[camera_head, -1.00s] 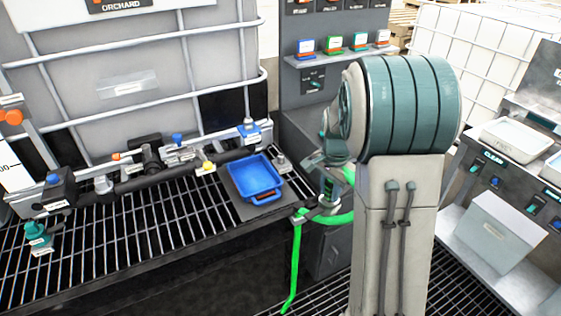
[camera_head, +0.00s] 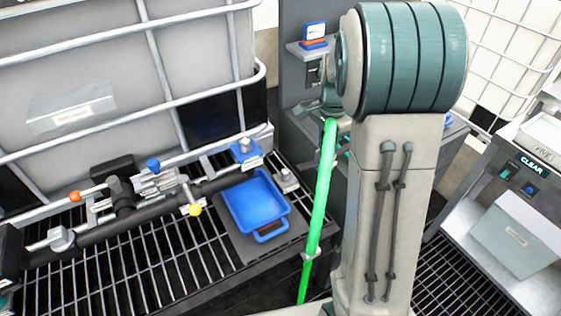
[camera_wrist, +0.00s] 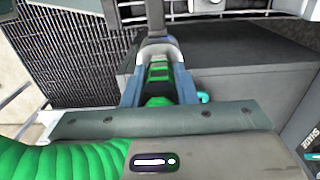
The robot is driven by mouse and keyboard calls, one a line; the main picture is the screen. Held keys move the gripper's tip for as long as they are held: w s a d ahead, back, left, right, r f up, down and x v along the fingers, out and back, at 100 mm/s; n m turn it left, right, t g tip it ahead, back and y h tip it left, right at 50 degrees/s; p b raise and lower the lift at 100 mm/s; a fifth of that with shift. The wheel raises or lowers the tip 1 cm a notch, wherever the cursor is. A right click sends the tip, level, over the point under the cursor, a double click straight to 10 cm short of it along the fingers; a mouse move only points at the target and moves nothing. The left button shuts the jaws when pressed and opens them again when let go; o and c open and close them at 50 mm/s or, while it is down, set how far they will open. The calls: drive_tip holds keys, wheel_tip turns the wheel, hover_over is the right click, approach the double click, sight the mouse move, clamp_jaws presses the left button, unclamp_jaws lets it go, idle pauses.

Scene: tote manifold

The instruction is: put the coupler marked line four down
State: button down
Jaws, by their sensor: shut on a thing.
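My gripper (camera_wrist: 158,62) is shut in the wrist view, with a dark, narrow piece (camera_wrist: 155,18) at its fingertips and green bands between the fingers. I take the held thing to be the coupler, but no line-four mark is readable. A green hose (camera_head: 318,205) hangs down beside my arm in the head view. It also fills the lower left of the wrist view (camera_wrist: 60,160). In the head view my arm hides most of the gripper and the held thing.
A blue tray (camera_head: 284,222) sits on a dark plate left of the hose. A black pipe manifold (camera_head: 100,222) with blue, orange and yellow fittings runs along the grated bench. A caged tank (camera_head: 100,60) stands behind it. A grey bin (camera_head: 515,240) is at the right.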

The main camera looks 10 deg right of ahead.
drive_tip(key=w+a+f+p, duration=0.1)
drive_tip(key=w+a+f, duration=0.1)
drive_tip(key=a+f, duration=0.1)
drive_tip(key=w+a+f+p, duration=0.1)
drive_tip(key=w+a+f, duration=0.2)
drive_tip(key=f, duration=0.1)
drive_tip(key=w+a+f+p, duration=0.1)
drive_tip(key=w+a+f, duration=0.2)
drive_tip(key=f, duration=0.1)
drive_tip(key=shift+r, duration=0.1)
drive_tip(key=shift+f+b, duration=0.55)
drive_tip(key=shift+f, duration=0.1)
drive_tip(key=c, duration=1.2)
unclamp_jaws()
drive_tip(key=shift+s, duration=0.1)
drive_tip(key=shift+o, duration=0.2)
